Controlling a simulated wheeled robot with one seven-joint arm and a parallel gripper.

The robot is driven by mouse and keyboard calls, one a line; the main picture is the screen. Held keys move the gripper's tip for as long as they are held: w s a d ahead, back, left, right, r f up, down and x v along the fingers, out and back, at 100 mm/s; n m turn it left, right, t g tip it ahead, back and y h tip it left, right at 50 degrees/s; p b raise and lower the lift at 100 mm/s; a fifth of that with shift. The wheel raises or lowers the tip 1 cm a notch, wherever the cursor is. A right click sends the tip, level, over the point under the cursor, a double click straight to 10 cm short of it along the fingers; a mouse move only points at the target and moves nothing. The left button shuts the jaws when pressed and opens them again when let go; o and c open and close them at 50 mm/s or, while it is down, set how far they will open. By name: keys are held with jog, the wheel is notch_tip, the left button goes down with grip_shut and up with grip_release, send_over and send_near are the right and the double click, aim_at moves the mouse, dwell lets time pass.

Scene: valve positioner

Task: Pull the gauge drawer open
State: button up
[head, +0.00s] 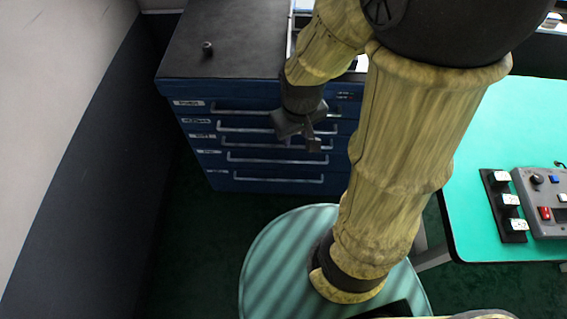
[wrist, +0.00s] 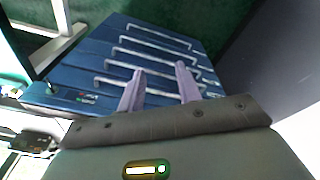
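A blue drawer cabinet (head: 172,92) has a stack of drawers, each with a long pale bar handle and a small label at the left. The labels are too small to read, so I cannot tell which is the gauge drawer. All drawers look shut. The top handle (head: 240,110) and the lowest handle (head: 265,180) show in the head view. My gripper (head: 308,138) is in front of the right part of the drawer fronts. In the wrist view my gripper (wrist: 159,69) is open, its two fingers apart with nothing clearly between them, pointing at the handles (wrist: 150,36). I cannot see contact.
A small dark knob-like object (head: 207,48) stands on the cabinet's dark top. A turquoise table (head: 490,130) with a control box (head: 545,205) is at the right. A dark wall panel (head: 90,170) is at the left.

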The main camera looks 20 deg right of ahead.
aim_at(283, 161)
jog(key=w+a+f+n+g+h+b, duration=0.2)
jog(key=w+f+n+h+b, duration=0.15)
jog(key=f+n+b, duration=0.8)
jog(key=w+a+f+n+g+h+b, duration=0.15)
jog(key=f+n+h+b, duration=0.3)
jog(key=f+n, duration=0.85)
jog(key=w+a+f+n+t+h+b, duration=0.2)
jog(key=a+f+n+t+b, duration=0.1)
jog(key=f, duration=0.4)
jog(key=w+a+f+n+t+h+b, duration=0.2)
jog(key=w+a+f+n+t+b, duration=0.1)
jog(key=f+n+b, duration=0.3)
jog(key=w+a+f+n+t+h+b, duration=0.2)
jog(key=a+f+n+t+b, duration=0.1)
jog(key=f+n+b, duration=0.2)
notch_tip(283, 161, down, 3)
jog(key=shift+w+a+r+n, duration=0.1)
jog(key=shift+w+a+n, duration=0.15)
jog(key=shift+n, duration=0.7)
jog(key=shift+d, duration=0.1)
jog(key=b+x, duration=0.5)
jog(key=x, duration=1.1)
jog(key=shift+d+r, duration=0.15)
jog(key=shift+d, duration=0.05)
jog(key=shift+w+d, duration=0.35)
jog(key=shift+d, duration=0.15)
